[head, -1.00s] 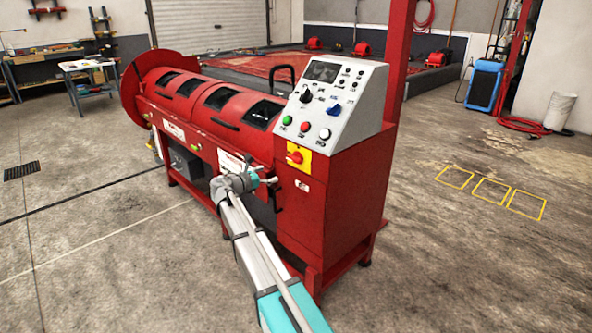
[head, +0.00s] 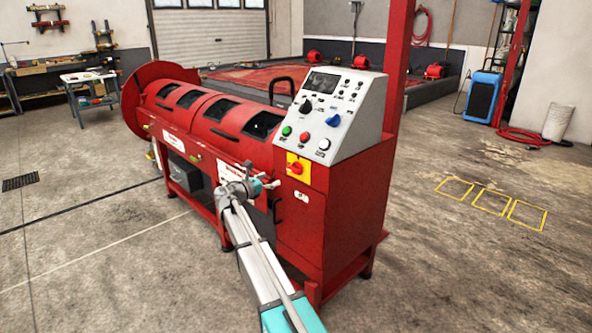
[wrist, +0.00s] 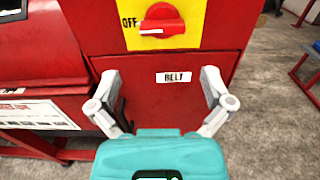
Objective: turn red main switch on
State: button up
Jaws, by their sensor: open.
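The red main switch (head: 297,168) is a rotary knob on a yellow plate (head: 291,160) on the front of the red machine cabinet, below the sloped control panel. In the wrist view the red knob (wrist: 162,20) sits at the top of the picture, its handle lying sideways and pointing left to the word OFF on the yellow plate (wrist: 190,40). My gripper (head: 270,179) is open and empty in front of the cabinet, left of and slightly lower than the switch in the head view. In the wrist view its open fingers (wrist: 160,82) are spread below the knob, apart from it.
The grey control panel (head: 345,97) above carries green, red and white buttons and knobs. A BELT label (wrist: 174,77) and a dark handle (head: 277,210) are below the switch. The red drum machine (head: 215,125) stretches left. Open floor lies right of the cabinet.

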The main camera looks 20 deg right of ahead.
aim_at(291, 170)
jog(key=x, duration=1.1)
jog(key=shift+d, duration=0.2)
